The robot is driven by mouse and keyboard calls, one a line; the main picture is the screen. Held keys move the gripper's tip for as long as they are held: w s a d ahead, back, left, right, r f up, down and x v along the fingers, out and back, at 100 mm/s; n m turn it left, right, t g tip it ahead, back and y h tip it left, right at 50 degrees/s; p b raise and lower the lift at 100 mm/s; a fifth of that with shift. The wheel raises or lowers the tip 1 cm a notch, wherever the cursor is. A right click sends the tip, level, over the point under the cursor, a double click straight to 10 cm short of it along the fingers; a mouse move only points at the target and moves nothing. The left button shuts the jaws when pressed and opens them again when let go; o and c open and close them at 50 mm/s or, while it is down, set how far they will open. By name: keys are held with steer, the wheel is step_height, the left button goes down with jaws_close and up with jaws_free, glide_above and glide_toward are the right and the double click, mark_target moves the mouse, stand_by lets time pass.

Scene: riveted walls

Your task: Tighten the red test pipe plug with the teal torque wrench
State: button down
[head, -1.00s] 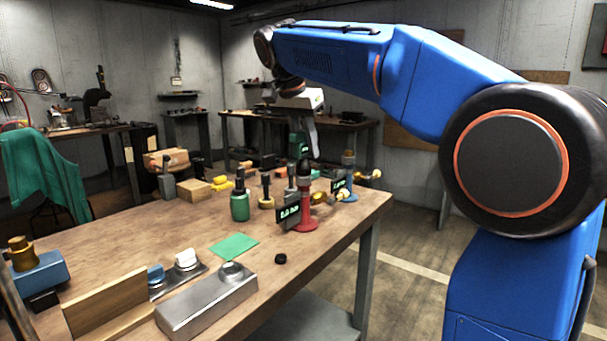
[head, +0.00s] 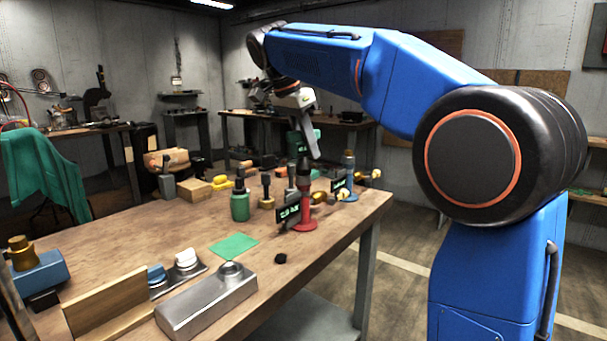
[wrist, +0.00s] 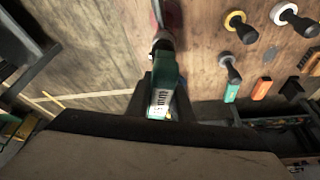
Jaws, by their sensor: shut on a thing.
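The red test pipe (head: 305,218) stands upright on a round red base near the right edge of the bench. A dark display with green digits (head: 287,216) is in front of it. My gripper (wrist: 163,92) is shut on the teal torque wrench (wrist: 165,78), whose body lies between the dark fingers. The wrench also shows in the head view (head: 316,135), above the red pipe. In the wrist view its grey head points at the red pipe (wrist: 168,14). The plug at the pipe's top is hidden, so I cannot tell how fully the wrench sits on it.
A blue pipe stand (head: 348,183) is just right of the red one, and a green one (head: 240,204) is left. A green mat (head: 234,246), a black cap (head: 281,258) and a metal block (head: 208,302) lie nearer.

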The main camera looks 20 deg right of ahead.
steer(key=shift+s+m, duration=0.1)
steer(key=shift+m, duration=0.3)
steer(key=shift+s+m+g, duration=0.15)
steer(key=shift+m+g, duration=0.45)
steer(key=shift+m, duration=0.6)
steer(key=shift+s+m+g, duration=0.1)
steer(key=shift+m+g, duration=0.3)
steer(key=shift+m, duration=0.7)
steer(key=shift+r, duration=1.55)
